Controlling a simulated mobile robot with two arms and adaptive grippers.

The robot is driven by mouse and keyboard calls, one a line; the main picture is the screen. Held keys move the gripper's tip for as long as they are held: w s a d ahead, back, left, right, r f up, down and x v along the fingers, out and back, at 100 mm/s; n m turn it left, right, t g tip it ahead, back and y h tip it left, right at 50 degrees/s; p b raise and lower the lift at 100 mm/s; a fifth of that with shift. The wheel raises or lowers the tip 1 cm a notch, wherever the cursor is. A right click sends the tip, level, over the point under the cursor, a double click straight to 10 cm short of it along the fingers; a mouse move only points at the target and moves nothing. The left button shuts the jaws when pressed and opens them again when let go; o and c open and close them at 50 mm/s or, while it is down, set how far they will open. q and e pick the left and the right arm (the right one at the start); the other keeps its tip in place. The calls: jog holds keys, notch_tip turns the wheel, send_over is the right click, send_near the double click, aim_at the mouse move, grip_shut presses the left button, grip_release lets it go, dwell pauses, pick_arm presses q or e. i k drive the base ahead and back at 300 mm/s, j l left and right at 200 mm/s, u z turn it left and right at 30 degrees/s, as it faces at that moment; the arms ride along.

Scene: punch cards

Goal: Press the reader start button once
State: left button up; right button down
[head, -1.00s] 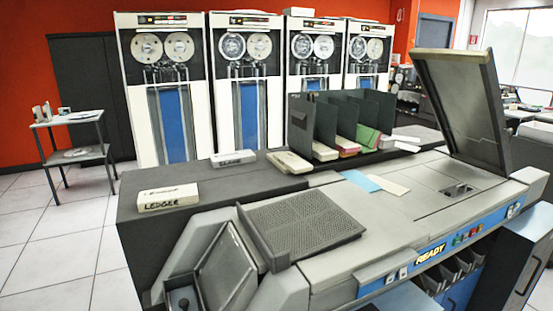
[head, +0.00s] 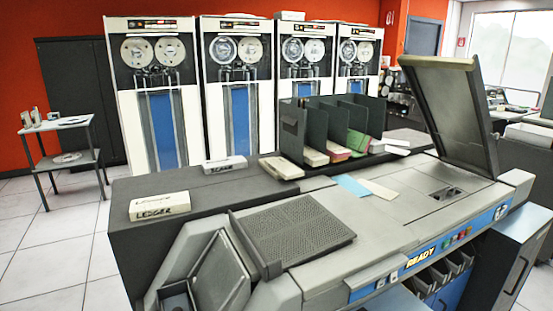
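The card reader (head: 300,278) is a long grey machine with a blue front panel. A lit yellow READY sign (head: 421,257) is on that panel. To its right are small coloured buttons (head: 457,238), green and red among them. Small pale switches (head: 387,279) are left of the sign. The labels on the buttons are too small to read, so I cannot tell which is start. A dark perforated plate (head: 296,230) lies on the reader's left part, and its lid (head: 450,105) stands open at the right. Neither of my grippers is in view.
Card boxes, one marked LEDGER (head: 160,206), lie on the dark top at left. A dark divider rack (head: 316,130) holds card stacks behind the reader. A blue card (head: 350,184) lies on top. Tape cabinets (head: 160,120) stand behind. A small side table (head: 62,125) is at left.

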aim_at(446, 244)
jog(key=z, duration=1.3)
